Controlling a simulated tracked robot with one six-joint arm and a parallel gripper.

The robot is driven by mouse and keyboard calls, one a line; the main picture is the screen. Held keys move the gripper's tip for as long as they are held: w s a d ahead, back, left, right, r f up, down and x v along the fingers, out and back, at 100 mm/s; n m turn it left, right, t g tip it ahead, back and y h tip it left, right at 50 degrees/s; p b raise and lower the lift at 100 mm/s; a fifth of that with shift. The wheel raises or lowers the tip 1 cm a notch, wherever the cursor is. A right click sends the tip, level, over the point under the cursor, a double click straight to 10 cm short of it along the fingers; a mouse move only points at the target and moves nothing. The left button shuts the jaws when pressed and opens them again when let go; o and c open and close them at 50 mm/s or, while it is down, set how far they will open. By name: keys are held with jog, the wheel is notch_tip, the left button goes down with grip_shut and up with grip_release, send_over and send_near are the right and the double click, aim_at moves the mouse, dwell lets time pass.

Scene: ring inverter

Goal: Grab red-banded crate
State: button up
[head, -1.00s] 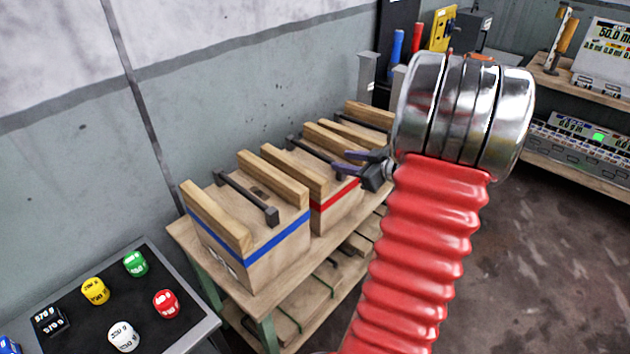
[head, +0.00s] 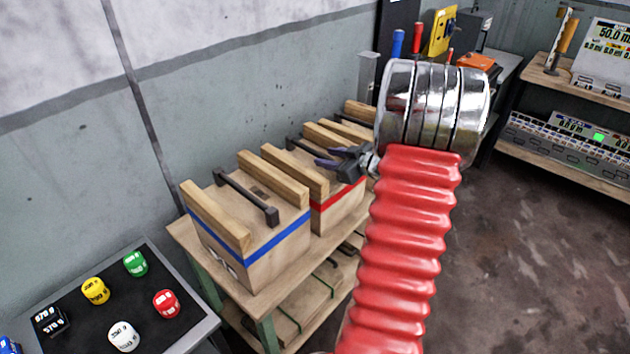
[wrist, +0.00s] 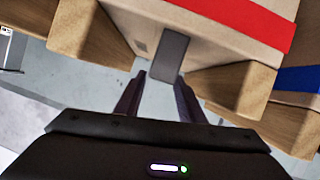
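The red-banded crate (head: 338,207) is a wooden box with a red stripe, standing on the bench behind the blue-banded crate. Its dark handle bar (head: 291,144) runs between two wooden rails, and its near end is hidden by my gripper. My gripper (head: 325,158) is at that handle's near end, above the red band. In the wrist view, my gripper's fingers (wrist: 160,82) are spread apart. The dark handle (wrist: 172,56) appears between or just beyond the fingertips, and I cannot tell whether they touch it. The red band (wrist: 245,22) shows at the upper right.
The blue-banded crate (head: 255,245) stands close in front on the wooden bench (head: 258,300). Another crate's rail (head: 360,112) shows behind. A tray (head: 75,335) of coloured buttons is at the lower left. The grey wall runs behind the crates. Open floor (head: 530,260) lies to the right.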

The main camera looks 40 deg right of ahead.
aim_at(322, 155)
jog(key=shift+x, duration=1.85)
jog(key=shift+d, duration=0.1)
jog(key=shift+c, duration=0.6)
grip_shut()
jog(key=shift+w+r, duration=0.1)
jog(key=shift+r, duration=0.15)
